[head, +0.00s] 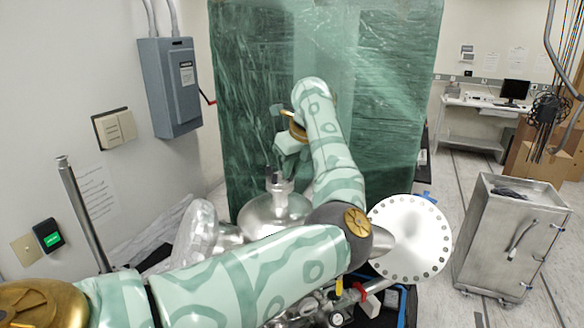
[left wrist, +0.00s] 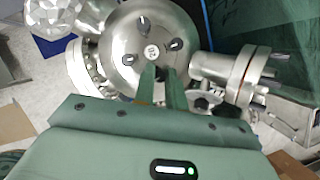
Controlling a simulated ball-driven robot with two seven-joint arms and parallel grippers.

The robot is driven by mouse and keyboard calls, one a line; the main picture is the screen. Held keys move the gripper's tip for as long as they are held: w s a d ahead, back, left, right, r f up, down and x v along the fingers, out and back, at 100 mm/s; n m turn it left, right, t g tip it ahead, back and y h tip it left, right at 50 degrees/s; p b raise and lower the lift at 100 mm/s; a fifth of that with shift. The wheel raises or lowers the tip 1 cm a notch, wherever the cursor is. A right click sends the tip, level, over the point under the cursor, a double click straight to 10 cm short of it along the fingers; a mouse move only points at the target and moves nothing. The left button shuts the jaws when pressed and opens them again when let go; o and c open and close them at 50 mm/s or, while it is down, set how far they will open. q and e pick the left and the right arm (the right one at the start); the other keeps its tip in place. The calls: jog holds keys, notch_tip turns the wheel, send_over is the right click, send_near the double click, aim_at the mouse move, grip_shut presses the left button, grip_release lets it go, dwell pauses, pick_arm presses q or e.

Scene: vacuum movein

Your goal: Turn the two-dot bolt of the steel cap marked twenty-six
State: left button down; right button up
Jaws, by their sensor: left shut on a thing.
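A round domed steel cap (left wrist: 125,40) fills the upper middle of the left wrist view; it shows as a silvery dome in the head view (head: 272,215). A small pale round label (left wrist: 151,51) sits at its middle; its number is too small to read. Several dark bolts stand around the label, at the top (left wrist: 144,25), right (left wrist: 175,44) and left (left wrist: 128,58). My left gripper (left wrist: 161,73) reaches the cap's near side, its two fingers shut on a bolt there, mostly hidden between the fingertips. Dot marks cannot be made out. My right gripper is not in view.
A steel flanged pipe (left wrist: 225,75) juts out right of the cap in the left wrist view. In the head view, a large round flange (head: 412,238) stands right of my arm, a wrapped green block (head: 240,100) rises behind, and a steel cart (head: 508,240) stands at right.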

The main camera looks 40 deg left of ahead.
pick_arm(q)
jog(key=shift+n, duration=0.3)
jog(key=n+g, duration=0.1)
jog(key=n, duration=0.3)
jog(key=shift+w+g, duration=0.1)
jog(key=shift+g, duration=0.3)
jog(key=n+g, duration=0.1)
jog(key=n, duration=0.2)
jog(key=n+h, duration=0.1)
jog(key=n, duration=0.1)
jog(key=shift+w+n+g, duration=0.15)
jog(key=shift+n+g, duration=0.25)
jog(key=c, duration=1.4)
grip_release()
jog(key=shift+c, duration=0.2)
